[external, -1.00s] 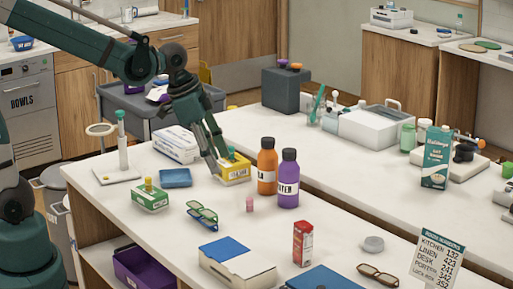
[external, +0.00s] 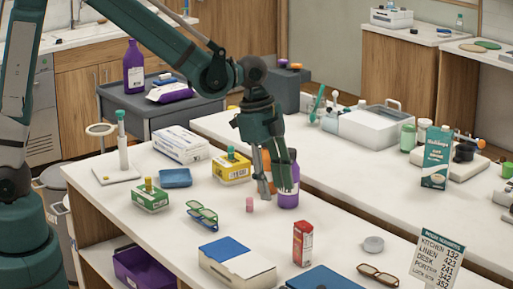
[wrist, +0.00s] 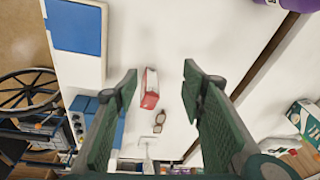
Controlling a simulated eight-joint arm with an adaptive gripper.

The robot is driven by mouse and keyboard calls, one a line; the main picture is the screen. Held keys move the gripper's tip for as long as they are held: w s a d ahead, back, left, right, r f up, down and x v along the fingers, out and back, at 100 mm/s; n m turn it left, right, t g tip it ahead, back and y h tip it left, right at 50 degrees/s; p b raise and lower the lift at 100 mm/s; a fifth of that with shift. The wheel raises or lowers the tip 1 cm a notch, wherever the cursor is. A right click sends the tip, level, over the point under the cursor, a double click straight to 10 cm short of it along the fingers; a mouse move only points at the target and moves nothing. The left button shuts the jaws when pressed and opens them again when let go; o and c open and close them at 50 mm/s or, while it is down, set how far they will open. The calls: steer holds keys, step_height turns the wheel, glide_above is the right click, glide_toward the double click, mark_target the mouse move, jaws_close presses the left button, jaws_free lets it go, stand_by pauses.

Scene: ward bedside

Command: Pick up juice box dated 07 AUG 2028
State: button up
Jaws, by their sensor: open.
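A small red-and-white carton (external: 303,243) stands upright near the front of the table. In the wrist view it (wrist: 150,90) shows between my fingers but farther off, apart from them. A yellow box (external: 231,170) and a green-and-white box (external: 150,197), each with a small top piece, stand farther left. No date is readable on any of them, so I cannot tell which bears 07 AUG 2028. My gripper (external: 268,194) is open and empty, above the table in front of the bottles; its fingers also show in the wrist view (wrist: 160,72).
A purple bottle (external: 288,196) is partly hidden by my gripper, and an orange bottle mostly. A teal carton (external: 437,157) stands right.

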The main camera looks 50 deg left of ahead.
mark_target(304, 224)
steer(key=d+f+m+p, duration=0.1)
steer(key=d+f, duration=0.1)
steer(key=d, duration=0.1)
steer(key=d+f+m+g+p, duration=0.1)
steer(key=d, duration=0.2)
steer(key=w+d+f+m+p, duration=0.1)
steer(key=d+f, duration=0.1)
steer(key=d, duration=0.2)
steer(key=shift+f+m+g, duration=0.3)
steer(key=shift+f+m, duration=0.05)
steer(key=shift+m, duration=0.05)
steer(key=shift+d+f, duration=0.3)
steer(key=shift+d+f, duration=0.15)
steer(key=shift+f, duration=1.15)
steer(key=shift+f, duration=0.1)
steer(key=shift+s+d+f, duration=0.1)
steer(key=shift+d+f, duration=0.1)
steer(key=shift+f, duration=1.05)
steer(key=shift+d+f, duration=0.2)
steer(key=shift+f, duration=1)
steer(key=c, duration=1.1)
